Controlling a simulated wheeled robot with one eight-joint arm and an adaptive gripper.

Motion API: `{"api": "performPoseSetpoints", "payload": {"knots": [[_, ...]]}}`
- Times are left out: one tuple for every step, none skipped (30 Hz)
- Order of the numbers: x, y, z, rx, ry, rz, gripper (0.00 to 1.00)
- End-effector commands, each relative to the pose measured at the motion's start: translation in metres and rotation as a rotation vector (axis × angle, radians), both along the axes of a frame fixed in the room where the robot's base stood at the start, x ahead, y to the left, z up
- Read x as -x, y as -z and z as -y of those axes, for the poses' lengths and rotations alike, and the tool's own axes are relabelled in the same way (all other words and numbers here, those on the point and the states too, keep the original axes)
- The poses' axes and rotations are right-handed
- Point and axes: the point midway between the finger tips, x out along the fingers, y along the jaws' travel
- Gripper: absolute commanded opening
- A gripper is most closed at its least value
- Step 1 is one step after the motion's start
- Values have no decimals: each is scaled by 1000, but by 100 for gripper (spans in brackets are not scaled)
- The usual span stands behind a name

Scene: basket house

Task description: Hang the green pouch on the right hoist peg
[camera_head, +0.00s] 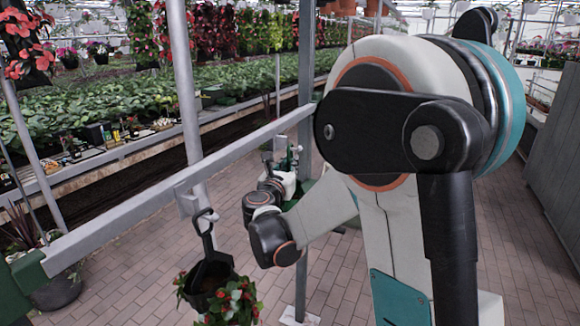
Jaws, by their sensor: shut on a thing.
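A grey hoist rail (140,203) runs from the lower left up to the post at centre. A dark pot (207,283) with a dark looped handle (205,222) hangs at a peg bracket (187,197) on the rail's near part. My arm bends down behind the post; its wrist (264,198) is low beyond the rail. My gripper (287,180) shows small there, shut, with green material beside it that seems to be the green pouch (309,188). The post and rail partly cover them. The right peg is not clear, and I cannot tell whether the pouch touches it.
A red-flowered plant (232,303) spills from the dark pot. Planted benches (120,165) stand behind at left. A grey post (305,75) rises beside my arm, and a grey panel (557,150) stands at right. The brick floor (130,265) between is mostly clear.

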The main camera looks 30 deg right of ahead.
Motion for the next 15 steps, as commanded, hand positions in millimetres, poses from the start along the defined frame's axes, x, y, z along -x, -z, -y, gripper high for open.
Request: {"api": "performPoseSetpoints", "payload": {"knots": [[0,0,0,1,0,0,0],[0,0,0,1,0,0,0],[0,-1,0,1,0,0,0],[0,-1,0,1,0,0,0],[0,-1,0,1,0,0,0],[0,-1,0,1,0,0,0],[0,-1,0,1,0,0,0],[0,-1,0,1,0,0,0],[0,-1,0,1,0,0,0],[0,-1,0,1,0,0,0],[0,-1,0,1,0,0,0],[0,-1,0,1,0,0,0],[0,-1,0,1,0,0,19],[0,-1,0,1,0,0,26],[0,-1,0,1,0,0,35]]}}
